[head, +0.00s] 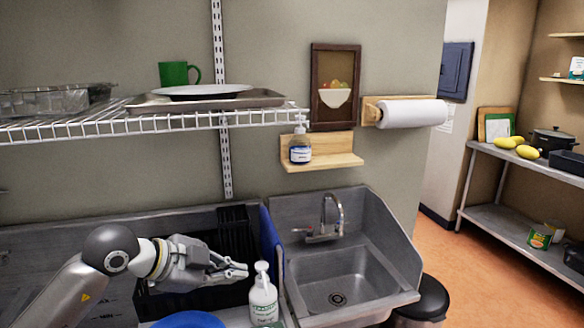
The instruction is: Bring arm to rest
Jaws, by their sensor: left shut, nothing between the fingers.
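My left arm comes in from the lower left in the head view. My left gripper (236,271) is shut and empty, in front of the black dish rack (238,232). Its fingertips point right, close to a white pump bottle (263,300); I cannot tell whether they touch it. My right gripper is not in the view.
A steel sink (350,262) with a tap (329,215) lies right of the bottle. A blue bowl (189,320) sits at the bottom edge. A wire shelf (80,128) with a tray, plate and green mug (174,73) hangs above. Open floor (490,265) lies right.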

